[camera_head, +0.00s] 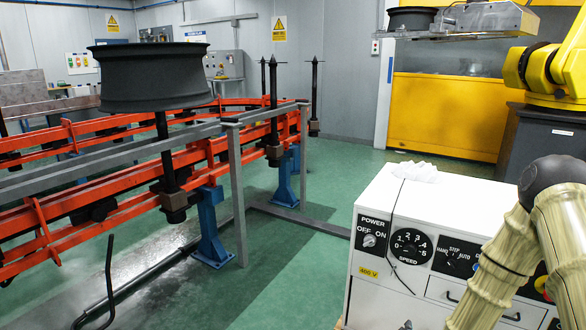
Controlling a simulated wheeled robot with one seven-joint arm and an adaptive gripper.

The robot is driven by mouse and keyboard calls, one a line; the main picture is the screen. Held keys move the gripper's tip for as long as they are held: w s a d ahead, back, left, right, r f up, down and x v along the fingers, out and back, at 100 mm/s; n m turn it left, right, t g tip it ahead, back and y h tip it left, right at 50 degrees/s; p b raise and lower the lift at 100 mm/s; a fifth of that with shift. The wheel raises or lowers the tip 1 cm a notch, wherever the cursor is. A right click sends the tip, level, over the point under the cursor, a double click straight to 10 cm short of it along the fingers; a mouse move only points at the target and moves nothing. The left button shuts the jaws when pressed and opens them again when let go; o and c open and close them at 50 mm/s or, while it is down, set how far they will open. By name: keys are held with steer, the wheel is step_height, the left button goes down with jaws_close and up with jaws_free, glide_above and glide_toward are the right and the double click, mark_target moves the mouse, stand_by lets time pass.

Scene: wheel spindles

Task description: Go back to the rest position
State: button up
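Beige-covered links of my arm show at the lower right, bent over with a dark joint cap at the top. The arm stands in front of the right side of the white control cabinet (378,190) and hides part of its panel. My gripper is outside the picture, so I cannot see its fingers or whether anything is in them. A dark wheel rim (150,76) sits level on top of a black spindle (165,150) at the left.
Orange conveyor rails (190,160) with grey guard rails (238,190) run along the left. Several bare spindles stand behind. A yellow industrial arm (545,68) and another rim (411,18) are at the upper right. Green floor (290,255) is open between rails and cabinet.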

steer(key=s+a+f+n+g+y, duration=0.1)
steer(key=s+a+f+n+g, duration=0.1)
steer(key=s+a+f, duration=0.3)
steer(key=s+a+f+n+g+y, duration=0.2)
steer(key=s+f, duration=0.2)
steer(key=s, duration=0.3)
steer(key=s+a+f+n+g+y, duration=0.1)
steer(key=s+a+f+n+g, duration=0.1)
steer(key=s+a+f+g, duration=0.3)
steer(key=s+f+n+g, duration=0.3)
steer(key=s+n+g, duration=0.1)
steer(key=s, duration=1.7)
step_height(320, 180, up, 20)
steer(key=p, duration=1.9)
steer(key=shift+w+a+f, duration=0.15)
steer(key=shift+w+a, duration=0.1)
steer(key=shift+a, duration=0.2)
